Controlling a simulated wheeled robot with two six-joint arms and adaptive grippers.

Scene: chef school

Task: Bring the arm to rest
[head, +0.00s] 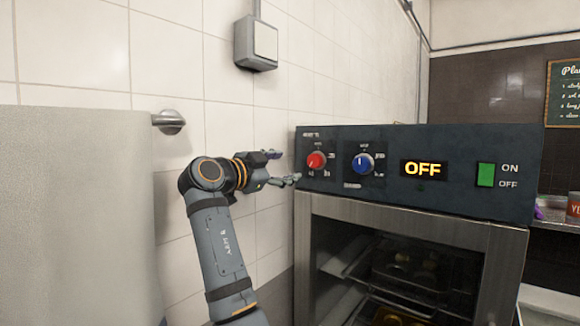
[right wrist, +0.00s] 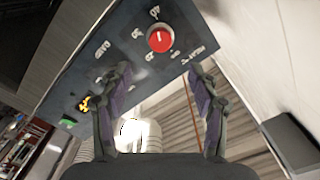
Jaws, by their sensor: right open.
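My right arm (head: 221,245) rises from the bottom of the head view and bends at its top toward the oven. My right gripper (head: 286,167) is at the left end of the oven's control panel (head: 450,150), close to the red knob (head: 316,161). Its fingers are apart with nothing between them. In the right wrist view the open fingers (right wrist: 159,72) point toward the panel, and the red knob (right wrist: 160,38) shows beyond them. I cannot tell whether a fingertip touches the panel. My left gripper is in neither view.
The oven also has a blue knob (head: 363,163), a display (head: 423,169) reading OFF and a green switch (head: 486,175). Its glass door (head: 400,265) shows trays inside. A tiled wall (head: 170,60) with a switch box (head: 257,43) stands behind. A pale block (head: 75,210) fills the left.

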